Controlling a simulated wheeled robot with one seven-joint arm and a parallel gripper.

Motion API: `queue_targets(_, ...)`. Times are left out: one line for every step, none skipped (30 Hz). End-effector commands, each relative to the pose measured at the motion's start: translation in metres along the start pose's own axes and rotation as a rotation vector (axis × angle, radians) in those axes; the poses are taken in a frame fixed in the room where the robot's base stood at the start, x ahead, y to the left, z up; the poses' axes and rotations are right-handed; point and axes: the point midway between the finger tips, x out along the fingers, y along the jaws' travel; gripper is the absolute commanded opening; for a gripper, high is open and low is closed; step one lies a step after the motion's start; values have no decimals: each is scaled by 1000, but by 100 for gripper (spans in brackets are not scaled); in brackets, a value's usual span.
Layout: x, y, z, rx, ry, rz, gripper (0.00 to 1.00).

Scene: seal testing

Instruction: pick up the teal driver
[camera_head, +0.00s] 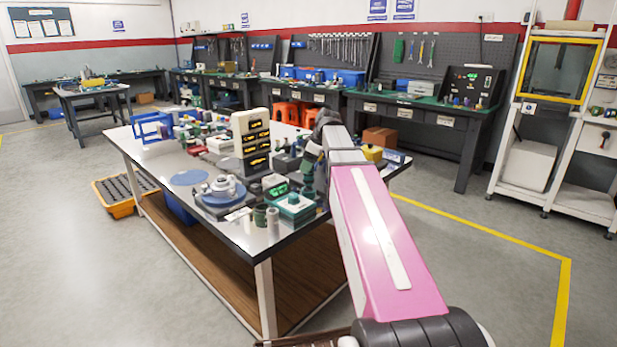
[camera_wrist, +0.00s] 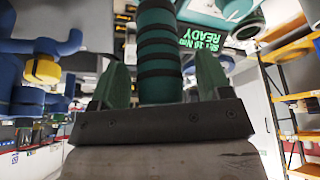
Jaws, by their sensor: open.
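The teal driver (camera_wrist: 159,55) shows in the wrist view as an upright teal handle with black bands. It stands between the two green fingers of my gripper (camera_wrist: 158,82), with a gap visible on each side. My gripper is open around it and has not closed on it. The top and bottom ends of the driver are cut off or hidden.
A device with a green READY display (camera_wrist: 205,38) is close beside the driver. The steel table (camera_head: 150,165) is crowded with small parts, a stack of yellow-labelled drawers (camera_head: 251,140), a teal box (camera_head: 295,206) and a blue round base (camera_head: 222,200). The floor around is mostly clear.

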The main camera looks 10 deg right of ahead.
Motion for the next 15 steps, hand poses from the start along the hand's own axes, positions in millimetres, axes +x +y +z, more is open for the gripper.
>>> queue_targets(6,0,0,0,-1,-2,71)
queue_targets(9,0,0,0,-1,-1,71)
queue_targets(11,0,0,0,0,0,71)
queue_targets(12,0,0,0,0,0,71)
queue_targets(12,0,0,0,0,1,71)
queue_targets(12,0,0,0,0,1,71)
queue_targets(12,0,0,0,0,1,71)
queue_targets(12,0,0,0,0,1,71)
queue_targets(12,0,0,0,0,1,71)
queue_targets(12,0,0,0,0,1,71)
queue_targets(12,0,0,0,0,1,61)
queue_targets(12,0,0,0,0,1,48)
queue_targets(12,0,0,0,0,1,38)
queue_targets(12,0,0,0,0,1,29)
queue_targets(12,0,0,0,0,1,16)
